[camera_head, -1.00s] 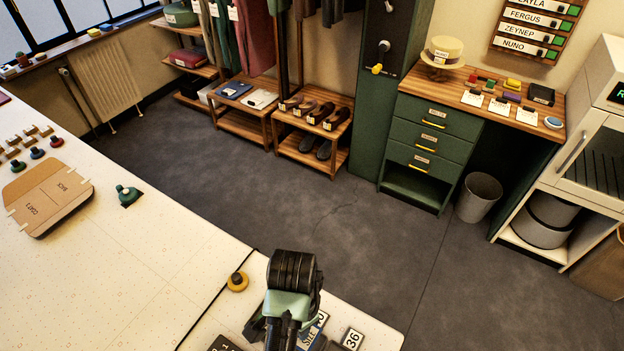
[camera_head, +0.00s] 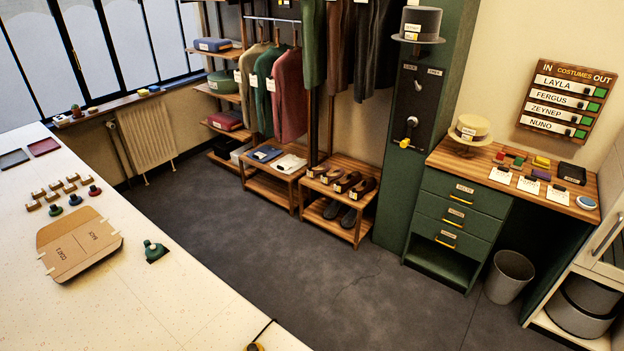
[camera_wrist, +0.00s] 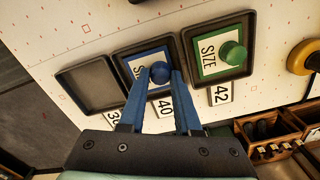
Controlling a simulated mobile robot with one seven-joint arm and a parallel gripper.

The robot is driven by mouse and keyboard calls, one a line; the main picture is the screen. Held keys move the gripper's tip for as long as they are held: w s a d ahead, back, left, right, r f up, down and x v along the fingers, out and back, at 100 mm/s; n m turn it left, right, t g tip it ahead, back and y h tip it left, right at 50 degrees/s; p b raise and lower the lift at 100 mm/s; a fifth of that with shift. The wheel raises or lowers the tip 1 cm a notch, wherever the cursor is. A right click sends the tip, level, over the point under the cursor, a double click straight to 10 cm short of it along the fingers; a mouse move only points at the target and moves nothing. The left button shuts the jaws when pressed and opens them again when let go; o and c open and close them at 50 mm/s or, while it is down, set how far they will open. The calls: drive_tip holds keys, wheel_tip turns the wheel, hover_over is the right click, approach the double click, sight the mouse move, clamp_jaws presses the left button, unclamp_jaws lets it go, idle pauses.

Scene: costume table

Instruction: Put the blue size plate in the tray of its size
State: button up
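In the wrist view, the blue size plate (camera_wrist: 135,69) lies in or just over the middle tray (camera_wrist: 124,56), whose label (camera_wrist: 165,105) reads 40. Its round blue knob (camera_wrist: 160,72) is between the two blue fingertips of my gripper (camera_wrist: 161,76), which appear to touch it on both sides. The fingers hide part of the plate and its number. To the right, a green size plate (camera_wrist: 208,58) with a green knob lies in the tray (camera_wrist: 252,18) labelled 42. To the left is an empty tray (camera_wrist: 90,86); its label is partly hidden. My gripper is outside the head view.
A yellow knob (camera_wrist: 304,57) stands right of the trays. In the head view, a brown card template (camera_head: 80,243), a green knob (camera_head: 155,251) and small stamps (camera_head: 55,210) sit on the white table (camera_head: 150,305). Beyond are floor, shelves and a green drawer unit (camera_head: 455,215).

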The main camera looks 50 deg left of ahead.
drive_tip(key=o, duration=0.4)
drive_tip(key=shift+a+r, duration=0.1)
